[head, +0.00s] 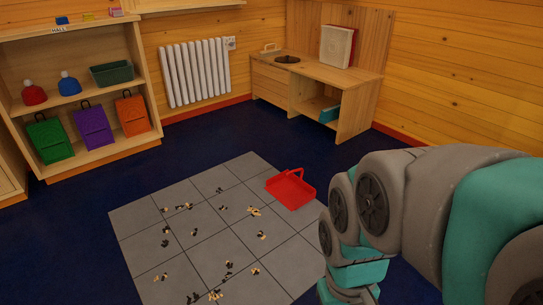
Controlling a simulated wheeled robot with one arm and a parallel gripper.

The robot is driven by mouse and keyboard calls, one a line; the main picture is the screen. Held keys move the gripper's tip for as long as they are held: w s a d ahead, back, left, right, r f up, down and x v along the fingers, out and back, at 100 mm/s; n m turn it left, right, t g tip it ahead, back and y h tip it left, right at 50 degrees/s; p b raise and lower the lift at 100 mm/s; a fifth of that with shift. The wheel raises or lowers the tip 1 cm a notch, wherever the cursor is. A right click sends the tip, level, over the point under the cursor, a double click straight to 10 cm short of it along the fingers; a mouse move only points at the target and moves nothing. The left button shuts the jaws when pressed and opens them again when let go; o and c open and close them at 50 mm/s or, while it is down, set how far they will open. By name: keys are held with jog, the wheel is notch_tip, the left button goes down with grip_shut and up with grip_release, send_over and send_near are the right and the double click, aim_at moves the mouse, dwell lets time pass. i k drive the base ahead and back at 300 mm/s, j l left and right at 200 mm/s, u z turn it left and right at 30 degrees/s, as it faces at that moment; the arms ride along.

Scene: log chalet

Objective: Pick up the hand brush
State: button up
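A small pale wooden object (270,48) lies on top of the low wooden bench (315,70) at the back, left of a dark round opening. It may be the hand brush, but it is too small to tell. I make out no other brush. A red dustpan (290,190) with a raised handle lies on the right edge of the grey tiled floor patch (205,195). My arm comes in from the right and bends down to the bottom edge. My gripper's fingers are below the picture, out of view.
Dark and light scraps (255,211) are scattered over the tiles. A shelf unit (100,86) at left holds bags, bottles and a green bin (112,73). A white radiator (195,72) hangs on the wall. Blue floor between tiles and bench is clear.

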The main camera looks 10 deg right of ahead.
aim_at(269, 53)
jog(key=i+u, duration=0.3)
jog(key=i, duration=0.4)
jog(key=i+j+u, duration=0.3)
jog(key=i, duration=0.75)
jog(key=i+l+u, duration=0.3)
jog(key=i, duration=0.7)
jog(key=i+l+z, duration=0.1)
jog(key=i+z, duration=0.35)
jog(key=i, duration=0.15)
jog(key=i+j+z, duration=0.1)
jog(key=i+z, duration=0.3)
jog(key=i, duration=0.2)
jog(key=i+j+z, duration=0.3)
jog(key=i+z, duration=0.15)
jog(key=i, duration=0.15)
jog(key=i+l, duration=0.3)
jog(key=i, duration=0.15)
jog(key=i+l+u, duration=0.1)
jog(key=i+l, duration=0.15)
jog(key=i, duration=0.2)
jog(key=i+l, duration=0.3)
jog(key=i, duration=0.15)
jog(key=i+l+u, duration=0.15)
jog(key=l, duration=0.2)
jog(key=i+l+u, duration=0.15)
jog(key=l, duration=0.2)
jog(key=i+l+u, duration=0.2)
jog(key=l, duration=0.2)
jog(key=i+l+u, duration=0.15)
jog(key=l, duration=0.25)
